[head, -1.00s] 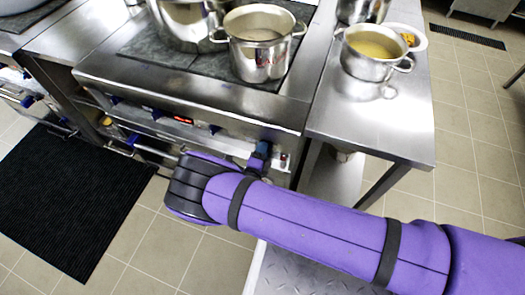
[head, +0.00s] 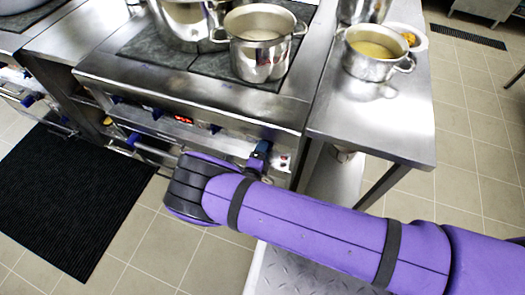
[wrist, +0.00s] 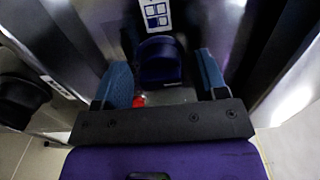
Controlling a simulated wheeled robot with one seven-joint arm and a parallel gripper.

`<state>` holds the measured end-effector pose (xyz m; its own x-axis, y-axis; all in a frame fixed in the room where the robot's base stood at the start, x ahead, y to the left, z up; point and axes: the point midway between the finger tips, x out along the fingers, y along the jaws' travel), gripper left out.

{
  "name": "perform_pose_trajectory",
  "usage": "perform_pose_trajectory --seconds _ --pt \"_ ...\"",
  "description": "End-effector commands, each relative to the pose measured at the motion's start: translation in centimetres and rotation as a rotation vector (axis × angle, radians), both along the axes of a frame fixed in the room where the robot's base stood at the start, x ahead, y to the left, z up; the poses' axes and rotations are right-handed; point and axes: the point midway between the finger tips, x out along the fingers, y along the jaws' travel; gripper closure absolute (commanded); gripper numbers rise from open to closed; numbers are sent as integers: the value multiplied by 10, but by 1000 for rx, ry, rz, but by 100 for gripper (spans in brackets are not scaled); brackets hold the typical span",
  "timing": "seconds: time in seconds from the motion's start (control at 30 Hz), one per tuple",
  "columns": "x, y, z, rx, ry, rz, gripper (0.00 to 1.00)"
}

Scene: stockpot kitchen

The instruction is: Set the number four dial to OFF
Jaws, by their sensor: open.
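A dark blue dial (wrist: 160,62) sits on the stove's front panel in the wrist view, below a white label with blue squares (wrist: 155,13). It is the rightmost dial in the row, and its number and pointer setting cannot be read. My gripper (wrist: 162,72) is open, with one blue-grey finger on each side of the dial. Whether the fingers touch it cannot be told. In the head view my gripper (head: 259,157) is at the right end of the panel and largely covers this dial.
Other blue dials, one at the middle right (head: 215,128), line the panel beside a red display (head: 184,119). A steel pot (head: 258,58) stands on the stove. A steel counter (head: 390,125) with a soup pot (head: 372,65) adjoins at right. An oven handle (head: 150,148) juts below.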

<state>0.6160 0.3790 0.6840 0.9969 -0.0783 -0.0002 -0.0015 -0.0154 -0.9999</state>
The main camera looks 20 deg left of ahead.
Motion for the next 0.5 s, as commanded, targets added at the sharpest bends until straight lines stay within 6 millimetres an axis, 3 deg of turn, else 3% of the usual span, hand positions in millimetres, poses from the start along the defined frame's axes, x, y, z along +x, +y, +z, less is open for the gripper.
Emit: perform_pose_trajectory --seconds 0.5 --pt "-83 7 0 -1 2 3 34"
